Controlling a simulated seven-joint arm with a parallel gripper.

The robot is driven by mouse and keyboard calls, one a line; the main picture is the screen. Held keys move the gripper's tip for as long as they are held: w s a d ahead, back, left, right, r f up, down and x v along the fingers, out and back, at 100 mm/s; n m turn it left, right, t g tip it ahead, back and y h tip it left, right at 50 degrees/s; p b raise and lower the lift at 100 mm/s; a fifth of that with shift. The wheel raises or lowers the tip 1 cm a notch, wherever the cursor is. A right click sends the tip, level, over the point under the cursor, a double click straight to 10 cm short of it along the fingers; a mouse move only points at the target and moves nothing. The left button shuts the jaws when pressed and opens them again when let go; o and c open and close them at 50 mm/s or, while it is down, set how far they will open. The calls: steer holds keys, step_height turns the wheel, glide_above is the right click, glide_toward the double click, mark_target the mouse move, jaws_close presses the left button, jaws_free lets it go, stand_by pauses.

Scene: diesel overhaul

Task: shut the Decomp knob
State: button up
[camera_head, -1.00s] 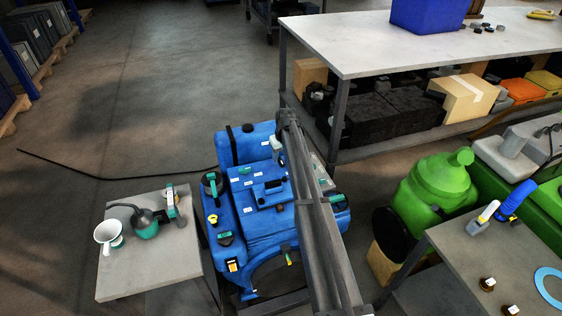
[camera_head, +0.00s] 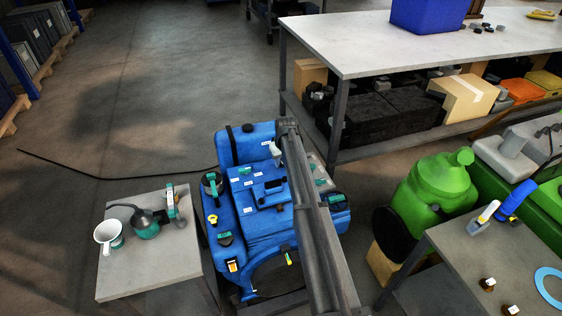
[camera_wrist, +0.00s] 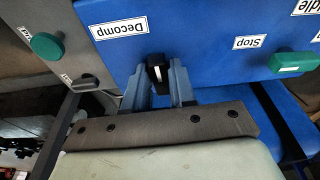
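The Decomp knob (camera_wrist: 157,70) is black with a white mark and sits beside the white Decomp label (camera_wrist: 120,28) on the blue engine panel (camera_wrist: 200,60). The label reads upside down in the wrist view. My gripper (camera_wrist: 159,77) has its two blue-grey fingers on either side of the knob, close to its sides. I cannot tell whether they touch it. In the head view the blue engine (camera_head: 262,222) stands at the centre, with my arm crossing its right part. I cannot pick out the knob there.
A green knob (camera_wrist: 46,46) lies left of the Decomp label in the wrist view, and a green Stop handle (camera_wrist: 292,62) lies right. A small grey table (camera_head: 150,275) stands left of the engine. A workbench (camera_head: 350,60) stands behind it, right of centre.

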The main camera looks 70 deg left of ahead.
jaws_close()
steer(key=shift+n, duration=0.3)
steer(key=n, duration=0.4)
steer(key=shift+w+g, duration=0.15)
steer(key=shift+g, duration=0.25)
steer(key=n, duration=0.2)
steer(key=shift+a+n, duration=0.1)
steer(key=shift+n, duration=0.2)
steer(key=shift+w+n+g+h, duration=0.1)
steer(key=shift+n+g+h, duration=0.3)
steer(key=shift+n, duration=0.7)
